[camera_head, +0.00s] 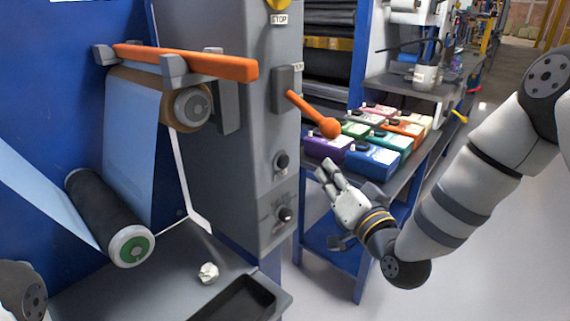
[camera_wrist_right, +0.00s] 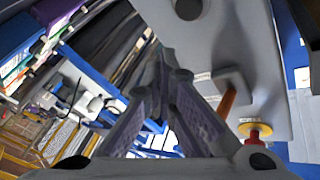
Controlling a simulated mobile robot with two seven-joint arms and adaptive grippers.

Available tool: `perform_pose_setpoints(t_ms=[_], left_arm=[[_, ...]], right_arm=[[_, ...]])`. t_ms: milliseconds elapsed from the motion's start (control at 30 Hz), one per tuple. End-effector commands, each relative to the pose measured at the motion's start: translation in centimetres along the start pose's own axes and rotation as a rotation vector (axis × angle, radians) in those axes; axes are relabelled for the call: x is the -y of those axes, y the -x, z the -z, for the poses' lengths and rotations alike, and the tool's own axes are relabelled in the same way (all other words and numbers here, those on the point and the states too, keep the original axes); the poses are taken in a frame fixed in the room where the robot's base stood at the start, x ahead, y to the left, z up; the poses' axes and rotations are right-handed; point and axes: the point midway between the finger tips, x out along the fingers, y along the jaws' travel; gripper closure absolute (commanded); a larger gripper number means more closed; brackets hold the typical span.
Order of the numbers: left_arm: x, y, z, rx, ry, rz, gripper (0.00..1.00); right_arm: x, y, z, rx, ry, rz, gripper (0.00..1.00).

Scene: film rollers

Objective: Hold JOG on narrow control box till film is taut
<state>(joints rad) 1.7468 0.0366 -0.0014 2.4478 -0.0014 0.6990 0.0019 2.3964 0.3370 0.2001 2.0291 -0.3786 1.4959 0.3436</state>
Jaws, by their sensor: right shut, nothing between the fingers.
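A tall, narrow grey control box (camera_head: 250,120) stands right of the rollers, with an upper dark knob (camera_head: 282,161), a lower knob (camera_head: 285,214) and an orange-knobbed lever (camera_head: 315,115). A JOG label cannot be read. Pale blue film (camera_head: 130,130) runs between an upper brown roller (camera_head: 160,97) and a lower black roller (camera_head: 105,215); its tension cannot be judged. My right gripper (camera_head: 325,168) is shut and empty, right of the box and apart from it. In the right wrist view its fingers (camera_wrist_right: 167,65) converge beside the grey box (camera_wrist_right: 255,60). My left gripper is out of view.
A yellow STOP button (camera_head: 278,4) tops the box; it shows red and yellow in the wrist view (camera_wrist_right: 254,131). Several coloured boxes (camera_head: 372,157) sit on a blue-framed bench behind my right gripper. An orange bar (camera_head: 185,62) spans the upper roller. A black tray (camera_head: 235,300) lies below.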

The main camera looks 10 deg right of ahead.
Motion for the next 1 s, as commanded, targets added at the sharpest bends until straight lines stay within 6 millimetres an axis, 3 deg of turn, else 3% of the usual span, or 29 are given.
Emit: perform_pose_setpoints(t_ms=[200, 433, 1000], left_arm=[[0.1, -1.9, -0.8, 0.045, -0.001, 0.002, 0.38], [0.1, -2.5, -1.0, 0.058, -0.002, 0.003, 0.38], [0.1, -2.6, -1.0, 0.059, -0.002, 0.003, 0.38]], right_arm=[[0.8, -2.8, -1.7, 0.006, -0.001, -0.002, 1.00], [1.8, -5.0, -2.2, 0.002, -0.001, -0.002, 1.00], [2.1, -5.6, -2.3, 0.002, -0.001, -0.001, 1.00]])
